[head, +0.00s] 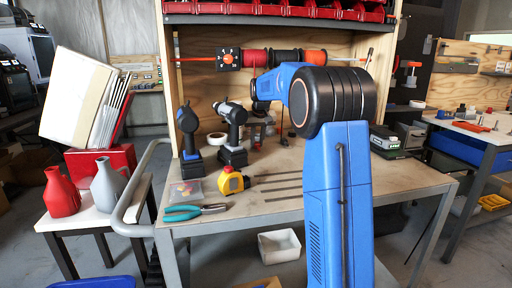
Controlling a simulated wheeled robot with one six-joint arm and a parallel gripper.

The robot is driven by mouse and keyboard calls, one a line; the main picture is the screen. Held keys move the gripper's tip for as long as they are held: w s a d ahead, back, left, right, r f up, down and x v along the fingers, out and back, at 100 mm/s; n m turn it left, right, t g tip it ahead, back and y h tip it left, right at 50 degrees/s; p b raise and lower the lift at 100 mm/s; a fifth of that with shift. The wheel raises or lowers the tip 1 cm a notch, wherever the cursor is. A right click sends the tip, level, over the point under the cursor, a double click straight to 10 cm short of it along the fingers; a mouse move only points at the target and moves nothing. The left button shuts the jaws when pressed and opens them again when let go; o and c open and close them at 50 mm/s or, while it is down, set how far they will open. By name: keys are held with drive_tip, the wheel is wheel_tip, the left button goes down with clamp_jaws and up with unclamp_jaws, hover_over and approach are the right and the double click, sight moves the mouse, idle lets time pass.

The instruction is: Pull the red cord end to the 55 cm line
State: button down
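Spools of cord (257,57) in black and red sit on an orange rod across the back of the workbench (230,212). A thin red strand (253,71) seems to hang below the spools, close to my wrist; its end cannot be made out. Several dark lines (279,187) cross the bench top in front; no labels are legible, so I cannot tell which is the 55 cm line. My gripper (262,128) seems to point down over the back of the bench, below my blue wrist. It is small and partly lost among dark things, so its fingers are unclear.
Battery-like units (384,140) are at the right. Red bins (275,9) line the shelf above.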

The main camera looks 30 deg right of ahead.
sight(256, 142)
drive_tip(key=shift+r, duration=0.2)
drive_tip(key=shift+r, duration=1.55)
